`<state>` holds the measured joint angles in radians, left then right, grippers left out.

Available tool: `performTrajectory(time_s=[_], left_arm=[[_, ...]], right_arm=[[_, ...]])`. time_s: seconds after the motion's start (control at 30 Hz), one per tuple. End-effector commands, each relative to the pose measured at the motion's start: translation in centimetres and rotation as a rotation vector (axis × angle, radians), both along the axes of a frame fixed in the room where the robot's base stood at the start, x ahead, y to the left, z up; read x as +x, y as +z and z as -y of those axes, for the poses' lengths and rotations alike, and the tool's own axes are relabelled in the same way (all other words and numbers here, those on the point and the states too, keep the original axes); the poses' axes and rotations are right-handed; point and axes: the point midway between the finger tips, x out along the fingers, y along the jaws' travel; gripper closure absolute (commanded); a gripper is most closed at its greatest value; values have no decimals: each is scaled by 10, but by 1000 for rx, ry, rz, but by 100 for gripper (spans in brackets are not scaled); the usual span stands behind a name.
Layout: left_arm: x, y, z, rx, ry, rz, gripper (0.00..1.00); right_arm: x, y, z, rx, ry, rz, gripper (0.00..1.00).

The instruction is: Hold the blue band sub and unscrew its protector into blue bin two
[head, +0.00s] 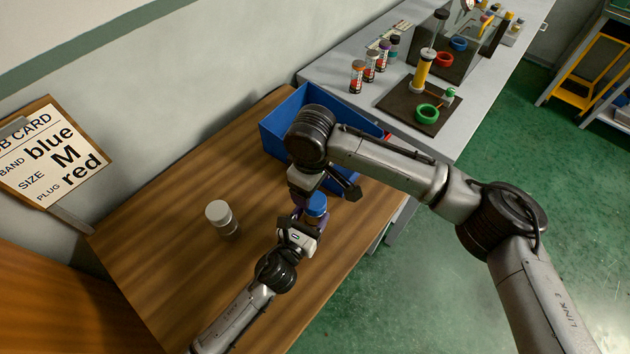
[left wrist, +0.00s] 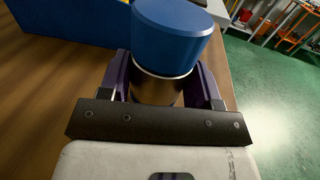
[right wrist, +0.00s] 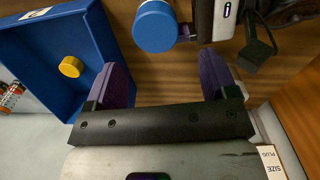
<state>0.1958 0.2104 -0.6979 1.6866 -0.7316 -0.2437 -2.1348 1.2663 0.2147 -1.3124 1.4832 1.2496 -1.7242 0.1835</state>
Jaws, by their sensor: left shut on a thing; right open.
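The sub (left wrist: 155,88) is a dark, shiny cylinder with a pale ring below its blue protector (left wrist: 176,32). My left gripper (head: 308,222) is shut around the sub with its purple fingers, and the blue protector stands above them. The protector also shows in the head view (head: 317,204) and in the right wrist view (right wrist: 155,27). My right gripper (right wrist: 163,80) is open and empty, with the protector just beyond its fingertips; its fingers are partly hidden in the head view. The blue bin (head: 272,139) stands on the wooden table behind, partly hidden by my right arm.
A yellow cap (right wrist: 70,67) lies in the bin. A white-capped cylinder (head: 221,217) stands on the table (head: 160,260) to the left. A card (head: 45,150) reads blue, M, red. A grey bench (head: 330,75) behind holds several tubes and coloured rings.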

Motion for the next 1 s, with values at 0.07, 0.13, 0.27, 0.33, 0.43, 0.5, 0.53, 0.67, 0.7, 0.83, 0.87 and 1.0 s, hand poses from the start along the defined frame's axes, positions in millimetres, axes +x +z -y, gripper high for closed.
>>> performTrajectory(time_s=[0.07,0.13,0.27,0.33,0.43,0.5,0.53,0.67,0.7,0.83,0.87,1.0], left_arm=[[0,-1,-1,2,1,-1,100],[0,-1,-1,2,1,-1,100],[0,-1,-1,2,1,-1,100],[0,-1,-1,2,1,-1,100],[0,-1,-1,2,1,-1,100],[0,-1,-1,2,1,-1,100],[0,-1,-1,2,1,-1,100],[0,-1,-1,2,1,-1,100],[0,-1,-1,2,1,-1,100],[0,-1,-1,2,1,-1,100],[0,-1,-1,2,1,-1,100],[0,-1,-1,2,1,-1,100]], right_arm=[[0,1,1,1,-127,-2,21],[1,1,2,1,-233,-3,21],[1,3,5,0,-385,-4,21],[1,3,5,-1,-444,-3,21],[2,3,6,0,-502,-3,21],[2,1,6,-1,-527,-4,21],[2,-1,7,-2,-534,-4,21],[2,-15,7,-3,-547,-5,21],[2,-20,7,-3,-547,-5,21],[2,-39,7,-3,-546,-5,21],[2,-43,7,-3,-546,-5,21],[2,-59,7,-3,-545,-4,21]])
